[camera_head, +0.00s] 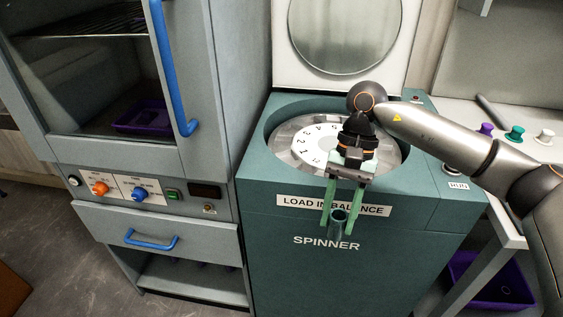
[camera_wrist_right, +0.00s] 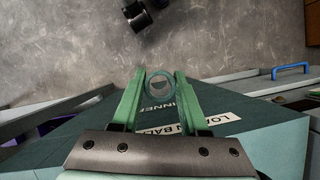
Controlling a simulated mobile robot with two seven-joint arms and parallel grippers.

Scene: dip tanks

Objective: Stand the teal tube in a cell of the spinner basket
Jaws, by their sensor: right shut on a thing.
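My right gripper (camera_head: 338,226) hangs in front of the spinner's front panel, with its green fingers shut on the teal tube (camera_head: 338,217). In the wrist view the teal tube (camera_wrist_right: 160,88) shows its round open end between the fingertips of my right gripper (camera_wrist_right: 160,80). The spinner basket (camera_head: 310,146) lies in the round well in the machine's top, with a white disc with numbers on it. My right wrist and hand cover its right part, and its cells are hard to make out. My left gripper is in neither view.
The teal spinner (camera_head: 270,240) has a raised white lid (camera_head: 285,65) with a round window. An oven-like cabinet (camera_head: 215,100) with blue handles stands to its left. Coloured pegs (camera_head: 515,132) stand on the right bench, and a purple bin (camera_head: 500,290) sits under it.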

